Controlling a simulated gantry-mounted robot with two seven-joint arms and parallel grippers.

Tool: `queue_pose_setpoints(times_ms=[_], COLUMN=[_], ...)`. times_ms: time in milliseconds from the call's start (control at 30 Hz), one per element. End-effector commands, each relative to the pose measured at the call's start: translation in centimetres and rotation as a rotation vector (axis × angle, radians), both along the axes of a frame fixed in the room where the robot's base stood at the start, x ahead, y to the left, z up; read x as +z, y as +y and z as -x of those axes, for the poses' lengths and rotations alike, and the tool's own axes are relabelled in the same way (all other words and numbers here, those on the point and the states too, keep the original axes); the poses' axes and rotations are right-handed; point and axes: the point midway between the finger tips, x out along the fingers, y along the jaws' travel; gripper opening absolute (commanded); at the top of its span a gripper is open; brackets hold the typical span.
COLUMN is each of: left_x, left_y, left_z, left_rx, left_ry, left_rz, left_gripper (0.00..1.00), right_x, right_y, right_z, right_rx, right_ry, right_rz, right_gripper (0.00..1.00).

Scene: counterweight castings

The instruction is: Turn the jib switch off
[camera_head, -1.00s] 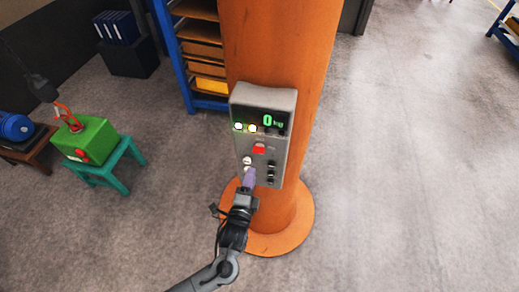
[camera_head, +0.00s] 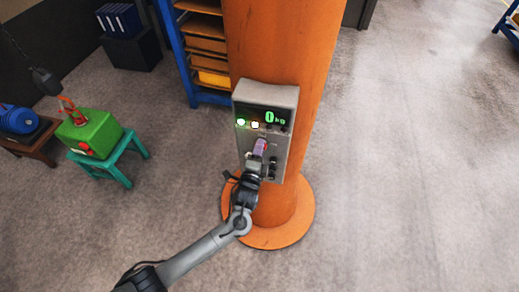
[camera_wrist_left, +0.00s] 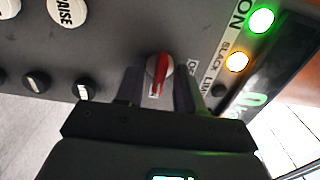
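The grey control box (camera_head: 290,97) is fixed to the orange column. Its red switch knob (camera_wrist_left: 160,66) shows in the left wrist view, with part of an "OFF" label beside it. My left gripper (camera_wrist_left: 158,88) is open, with one dark finger on each side of the knob and small gaps visible between. A green lamp (camera_wrist_left: 261,21) near "ON" and an amber lamp (camera_wrist_left: 237,61) are lit. My right gripper is not in view.
The display (camera_head: 275,117) reads 0 kg. Black knobs (camera_wrist_left: 36,82) and a white "RAISE" button (camera_wrist_left: 68,11) are on the same panel. A green box (camera_head: 92,134) on a teal stool stands at the left.

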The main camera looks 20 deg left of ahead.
Motion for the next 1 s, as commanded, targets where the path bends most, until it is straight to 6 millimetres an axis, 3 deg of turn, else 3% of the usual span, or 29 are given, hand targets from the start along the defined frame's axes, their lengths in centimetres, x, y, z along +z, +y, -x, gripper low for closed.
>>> queue_pose_setpoints(times_ms=[167, 400, 767, 1000], left_x=[0.0, -0.01, -0.04, -0.08], left_y=[0.0, 0.01, 0.0, 0.03], left_z=[0.02, 0.03, 0.05, 0.05], left_rx=[0.0, 0.0, 0.001, 0.001], left_ry=[0.0, 0.0, -0.003, -0.017], left_rz=[0.0, 0.0, 0.022, 0.13], left_gripper=[0.34, 0.0, 0.0, 0.0], right_x=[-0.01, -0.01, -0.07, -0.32], right_y=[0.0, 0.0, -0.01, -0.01], right_z=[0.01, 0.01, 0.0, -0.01], right_rx=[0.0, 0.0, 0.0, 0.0], right_ry=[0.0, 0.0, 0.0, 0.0], right_rz=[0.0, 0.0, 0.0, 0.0], right_gripper=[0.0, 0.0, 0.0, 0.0])
